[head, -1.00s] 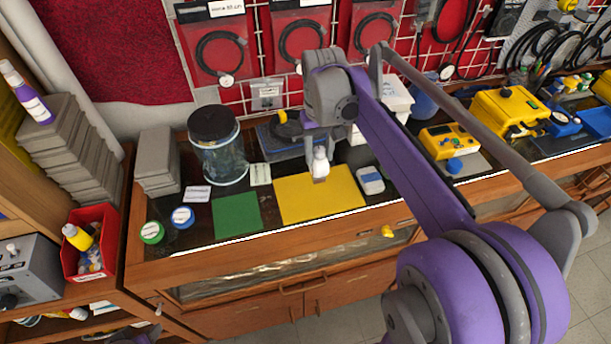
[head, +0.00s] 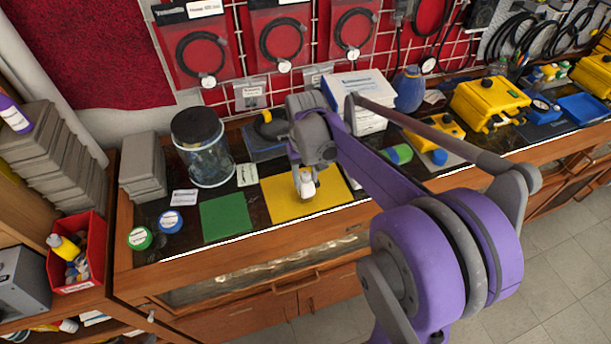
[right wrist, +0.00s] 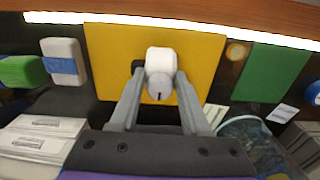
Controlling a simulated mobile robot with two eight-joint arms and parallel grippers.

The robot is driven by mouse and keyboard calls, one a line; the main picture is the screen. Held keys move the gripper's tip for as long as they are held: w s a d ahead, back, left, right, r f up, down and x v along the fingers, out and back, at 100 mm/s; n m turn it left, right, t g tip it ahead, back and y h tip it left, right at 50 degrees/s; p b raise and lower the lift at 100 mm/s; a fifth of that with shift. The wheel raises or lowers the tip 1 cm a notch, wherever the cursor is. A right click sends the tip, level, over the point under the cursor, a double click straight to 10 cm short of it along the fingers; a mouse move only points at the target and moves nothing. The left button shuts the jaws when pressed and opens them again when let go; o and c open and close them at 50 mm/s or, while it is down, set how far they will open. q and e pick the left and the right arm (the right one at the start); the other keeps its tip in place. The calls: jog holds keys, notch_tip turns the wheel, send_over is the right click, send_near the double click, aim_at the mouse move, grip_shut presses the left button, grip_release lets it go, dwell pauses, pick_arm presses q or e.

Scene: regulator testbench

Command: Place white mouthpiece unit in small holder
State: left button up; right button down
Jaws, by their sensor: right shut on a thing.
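My right gripper (head: 305,178) is shut on the white mouthpiece unit (head: 306,188), over the yellow mat (head: 280,207). The right wrist view shows the white rounded unit (right wrist: 160,62) between the two grey fingers (right wrist: 158,100), with the yellow mat (right wrist: 110,45) behind it. I cannot tell whether the unit touches the mat. I cannot make out the small holder for certain in either view. My left gripper is not in view.
A green mat (head: 226,218) lies left of the yellow one. Behind stand a clear jar (head: 206,160) and a white paper stack (head: 362,95). A white block with a blue band (right wrist: 62,62) and a green block (head: 398,154) lie to the right. Two round tins sit at the left.

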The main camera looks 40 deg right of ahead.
jog(key=shift+f, duration=0.15)
jog(key=shift+c, duration=1.8)
grip_release()
